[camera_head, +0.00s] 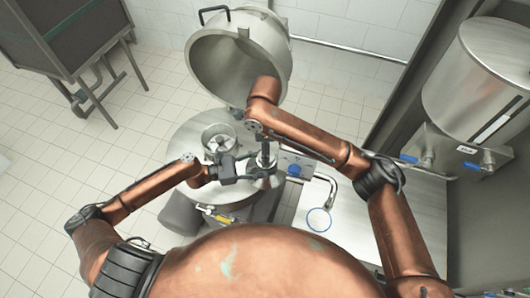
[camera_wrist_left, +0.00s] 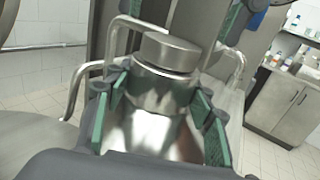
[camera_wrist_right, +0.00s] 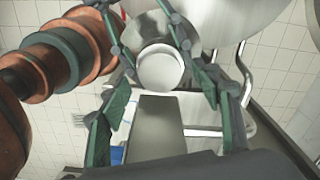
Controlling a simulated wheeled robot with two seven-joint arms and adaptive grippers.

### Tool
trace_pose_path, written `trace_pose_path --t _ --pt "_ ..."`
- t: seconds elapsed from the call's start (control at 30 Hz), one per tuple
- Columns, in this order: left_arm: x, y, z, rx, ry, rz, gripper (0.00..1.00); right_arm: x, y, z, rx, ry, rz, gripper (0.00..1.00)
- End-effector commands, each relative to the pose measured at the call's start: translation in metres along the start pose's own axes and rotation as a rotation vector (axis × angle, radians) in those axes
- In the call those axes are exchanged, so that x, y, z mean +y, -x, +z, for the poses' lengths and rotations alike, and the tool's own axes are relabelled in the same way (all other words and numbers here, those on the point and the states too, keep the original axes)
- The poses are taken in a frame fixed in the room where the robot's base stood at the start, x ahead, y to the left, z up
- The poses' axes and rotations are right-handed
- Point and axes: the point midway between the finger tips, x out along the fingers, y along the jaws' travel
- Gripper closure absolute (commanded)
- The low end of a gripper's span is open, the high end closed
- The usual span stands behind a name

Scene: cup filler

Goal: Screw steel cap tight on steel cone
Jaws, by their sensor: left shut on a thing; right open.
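The steel cone (camera_wrist_left: 150,135) is bright polished metal, standing neck up between the green pads of my left gripper (camera_wrist_left: 158,105), which is shut on it. The steel cap (camera_wrist_left: 170,52), a short brushed disc, sits on top of the cone's neck; I cannot tell how tightly. In the right wrist view the cap (camera_wrist_right: 160,70) shows as a pale round top between and beyond the fingers of my right gripper (camera_wrist_right: 160,88), which is open. In the head view the left gripper (camera_head: 240,168) comes in from the left; the right arm comes over from the right, its fingers hard to make out.
Behind stands a round steel machine (camera_head: 178,145) with an open lidded vessel (camera_head: 235,62) above it. A bent pipe (camera_head: 331,190) and a steel counter (camera_head: 345,225) with a blue ring (camera_head: 318,219) are on the right. A large tank (camera_head: 475,75) with taps stands far right.

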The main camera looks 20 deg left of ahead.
Motion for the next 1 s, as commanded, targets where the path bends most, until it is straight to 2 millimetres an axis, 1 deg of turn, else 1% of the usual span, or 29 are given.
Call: trace_pose_path --t 0.03,0.1,0.2,0.4,0.47,0.57,0.67,0.77,1.0 --pt "0.000 -0.001 0.003 -0.004 -0.002 -0.001 1.00 0.000 0.009 0.001 -0.002 0.001 -0.002 0.42" --pt "0.000 -0.001 0.003 -0.004 -0.002 -0.001 1.00 0.000 0.017 0.001 -0.001 0.001 -0.001 0.42" --pt "0.000 -0.001 0.003 -0.004 -0.002 -0.001 1.00 0.000 0.022 0.000 -0.001 0.001 0.000 0.42" --pt "0.000 -0.001 0.003 -0.004 -0.002 -0.001 1.00 0.000 0.022 0.000 -0.001 0.000 0.000 0.42" --pt "0.000 -0.001 0.003 -0.004 -0.002 -0.001 1.00 0.000 0.022 0.000 -0.001 0.003 0.000 0.45" --pt "0.000 -0.001 0.003 -0.004 -0.002 -0.001 1.00 -0.001 0.023 0.001 -0.002 0.035 -0.004 0.45" --pt "0.000 -0.001 0.003 -0.004 -0.002 -0.001 1.00 -0.002 0.026 0.003 -0.006 0.129 -0.015 0.45" --pt "0.000 -0.001 0.003 -0.004 -0.002 -0.001 1.00 -0.005 0.030 0.006 -0.011 0.291 -0.030 0.45" --pt "0.000 -0.001 0.003 -0.004 -0.002 -0.001 1.00 -0.008 0.037 0.011 -0.006 0.784 -0.053 0.45"
